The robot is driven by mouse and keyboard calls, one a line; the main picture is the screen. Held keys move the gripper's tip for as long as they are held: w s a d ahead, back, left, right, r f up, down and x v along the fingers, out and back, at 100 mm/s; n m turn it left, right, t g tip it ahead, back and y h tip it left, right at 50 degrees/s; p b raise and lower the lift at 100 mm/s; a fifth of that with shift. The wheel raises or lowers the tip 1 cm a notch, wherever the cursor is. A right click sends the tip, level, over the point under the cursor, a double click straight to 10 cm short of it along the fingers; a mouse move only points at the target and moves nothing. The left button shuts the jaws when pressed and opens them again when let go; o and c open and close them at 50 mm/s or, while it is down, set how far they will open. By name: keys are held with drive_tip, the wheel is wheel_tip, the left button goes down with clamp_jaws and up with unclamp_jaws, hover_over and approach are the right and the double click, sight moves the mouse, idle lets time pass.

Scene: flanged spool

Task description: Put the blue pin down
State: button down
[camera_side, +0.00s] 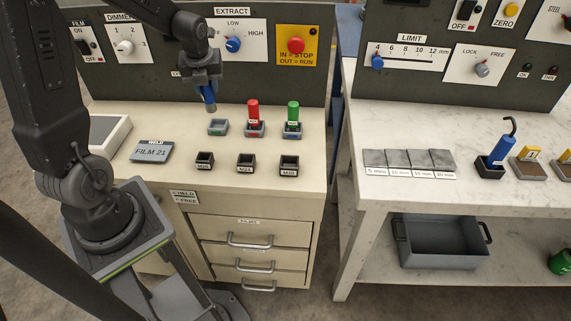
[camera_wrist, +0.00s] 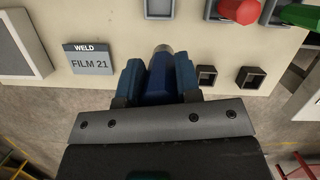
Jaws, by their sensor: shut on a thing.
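My gripper (camera_side: 206,82) is shut on the blue pin (camera_side: 209,98) and holds it above the cream cabinet top (camera_side: 140,115). In the wrist view, the blue pin (camera_wrist: 161,72) sits between the two blue finger pads, its grey tip pointing away from the gripper. An empty grey holder (camera_side: 217,127) stands just below and slightly right of the pin in the side view. The red pin (camera_side: 253,112) and green pin (camera_side: 293,113) stand upright in similar holders to the right.
Several black square sockets, including the left one (camera_side: 204,161), stand empty in a front row. A FILM 21 plate (camera_side: 152,151) lies to the left. A control panel (camera_side: 270,70) rises behind. A marble bench (camera_side: 400,200) with other parts stands right.

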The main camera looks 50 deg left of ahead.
drive_tip(key=w+d+m+t+h, duration=0.1)
drive_tip(key=w+d+m, duration=0.3)
drive_tip(key=d+m, duration=0.55)
drive_tip(key=shift+w+d+f+n, duration=0.5)
drive_tip(key=shift+w+d+f, duration=0.35)
drive_tip(key=shift+d+f, duration=1.1)
drive_tip(key=shift+w+d+f+n, duration=0.45)
drive_tip(key=shift+w+d+f, duration=0.35)
drive_tip(key=shift+d+f, duration=1.15)
drive_tip(key=shift+w+d+f+n, duration=0.5)
drive_tip(key=shift+w+d+f, duration=0.65)
drive_tip(key=shift+d, duration=1.35)
drive_tip(key=shift+s+f, duration=0.3)
drive_tip(key=shift+f, duration=0.05)
drive_tip(key=shift+f, duration=0.25)
drive_tip(key=c, duration=0.8)
unclamp_jaws()
